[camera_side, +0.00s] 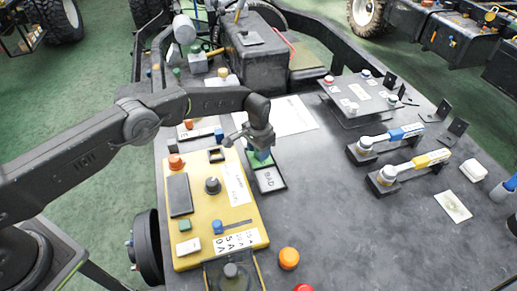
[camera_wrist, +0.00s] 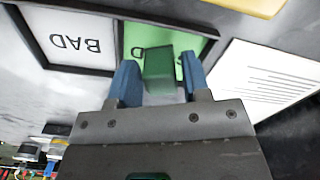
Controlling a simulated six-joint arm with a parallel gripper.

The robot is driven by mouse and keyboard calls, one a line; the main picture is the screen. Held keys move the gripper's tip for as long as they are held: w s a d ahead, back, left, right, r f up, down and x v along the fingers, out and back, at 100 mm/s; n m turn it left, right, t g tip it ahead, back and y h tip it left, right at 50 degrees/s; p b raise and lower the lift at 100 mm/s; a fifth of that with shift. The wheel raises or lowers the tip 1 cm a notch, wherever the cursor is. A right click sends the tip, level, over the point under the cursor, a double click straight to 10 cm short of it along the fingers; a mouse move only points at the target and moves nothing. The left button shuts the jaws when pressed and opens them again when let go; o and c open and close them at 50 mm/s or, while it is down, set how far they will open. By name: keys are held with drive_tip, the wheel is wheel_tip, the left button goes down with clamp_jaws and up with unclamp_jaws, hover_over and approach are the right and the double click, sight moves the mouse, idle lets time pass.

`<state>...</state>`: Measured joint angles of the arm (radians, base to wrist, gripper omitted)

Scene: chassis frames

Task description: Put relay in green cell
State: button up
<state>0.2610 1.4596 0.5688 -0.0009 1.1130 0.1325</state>
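The relay, a small dark green block (camera_wrist: 158,72), stands in the green cell (camera_wrist: 133,40) of a dark-framed tray in the wrist view. Part of the cell's lettering shows beside it, and the block hides the rest. My gripper (camera_wrist: 160,78) has its two blue fingertips on either side of the block. A narrow gap shows at the right finger, and the left finger is very close to the block. In the side view my gripper (camera_side: 261,150) is low over the tray and hides most of the green cell.
The white cell marked BAD (camera_side: 268,179) adjoins the green cell. A yellow control panel (camera_side: 214,240) with knobs lies to the left. A white printed sheet (camera_side: 292,117) lies behind. The grey deck to the right is clear up to two handled switches (camera_side: 415,165).

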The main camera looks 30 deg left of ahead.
drive_tip(key=shift+o, duration=1.1)
drive_tip(key=s+a+r+n+t, duration=0.1)
drive_tip(key=s+a+r, duration=0.15)
drive_tip(key=r, duration=0.85)
drive_tip(key=s+a+r, duration=0.2)
drive_tip(key=s+r, duration=0.1)
drive_tip(key=r, duration=0.7)
drive_tip(key=s+a+r+n+t, duration=0.1)
drive_tip(key=s+a+r, duration=0.15)
drive_tip(key=r, duration=0.85)
drive_tip(key=s+a+r+n+t, duration=0.1)
drive_tip(key=s+a+r, duration=0.25)
drive_tip(key=s, duration=0.25)
drive_tip(key=s+a+r+t, duration=0.1)
drive_tip(key=s+a+r, duration=0.1)
drive_tip(key=s+r, duration=0.3)
drive_tip(key=s+a+f, duration=0.1)
drive_tip(key=s+f, duration=0.1)
drive_tip(key=s, duration=0.7)
drive_tip(key=s+a+f+n+t, duration=0.1)
drive_tip(key=s+a+f, duration=0.1)
drive_tip(key=s, duration=0.8)
drive_tip(key=shift+s+a+f+n+t, duration=0.2)
drive_tip(key=shift+f+n+t, duration=0.1)
drive_tip(key=shift+f, duration=0.3)
